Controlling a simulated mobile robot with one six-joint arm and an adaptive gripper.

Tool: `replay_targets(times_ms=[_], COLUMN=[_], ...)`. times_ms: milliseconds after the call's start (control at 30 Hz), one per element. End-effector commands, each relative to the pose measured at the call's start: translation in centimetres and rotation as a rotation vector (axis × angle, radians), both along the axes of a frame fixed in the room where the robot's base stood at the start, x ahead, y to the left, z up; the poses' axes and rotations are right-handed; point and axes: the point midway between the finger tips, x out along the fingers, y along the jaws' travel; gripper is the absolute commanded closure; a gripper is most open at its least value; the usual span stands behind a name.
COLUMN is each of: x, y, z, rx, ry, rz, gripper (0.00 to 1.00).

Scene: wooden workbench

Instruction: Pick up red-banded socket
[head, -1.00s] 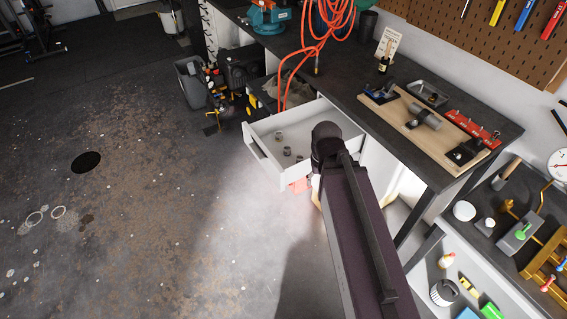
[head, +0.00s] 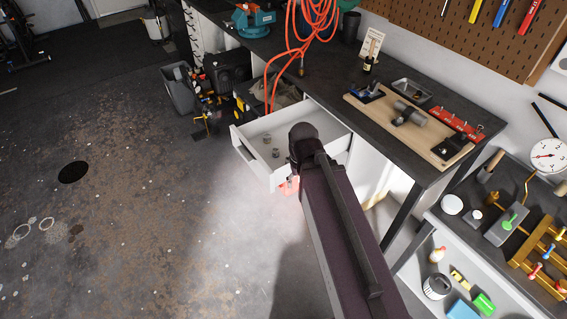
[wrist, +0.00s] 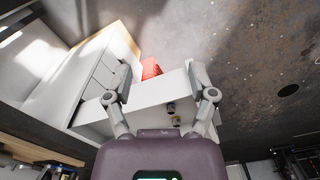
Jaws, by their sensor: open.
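Small metallic sockets (head: 276,153) stand in the open white drawer (head: 245,143) in the head view. Two of them show there, left of my arm's end, which covers part of the drawer. In the wrist view, small dark sockets (wrist: 171,107) show between my fingers, nearer the palm than the fingertips. I cannot make out a red band on any of them. My gripper (wrist: 157,70) is open and empty, its two fingers spread above the drawer (wrist: 148,114). In the head view my arm hides the gripper.
The dark workbench (head: 335,95) holds a wooden tool board (head: 380,112). Open floor lies left.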

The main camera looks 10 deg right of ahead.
Motion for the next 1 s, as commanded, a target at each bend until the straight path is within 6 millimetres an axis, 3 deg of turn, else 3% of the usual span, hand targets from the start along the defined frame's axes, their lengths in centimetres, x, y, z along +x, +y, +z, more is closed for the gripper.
replay_targets(times_ms=[167, 267, 467, 800, 1000], x=[0.9, 2.6, 8.7, 21.1, 24.6], y=[0.0, -0.1, -0.5, -1.5, -2.0], z=[-0.2, -0.4, -1.3, -3.0, -3.4], rx=[0.000, 0.000, 0.000, 0.001, 0.001], ry=[0.000, 0.000, 0.000, 0.000, 0.000], rz=[0.013, 0.040, 0.148, 0.395, 0.477], gripper=[0.21, 0.21, 0.21, 0.21, 0.21])
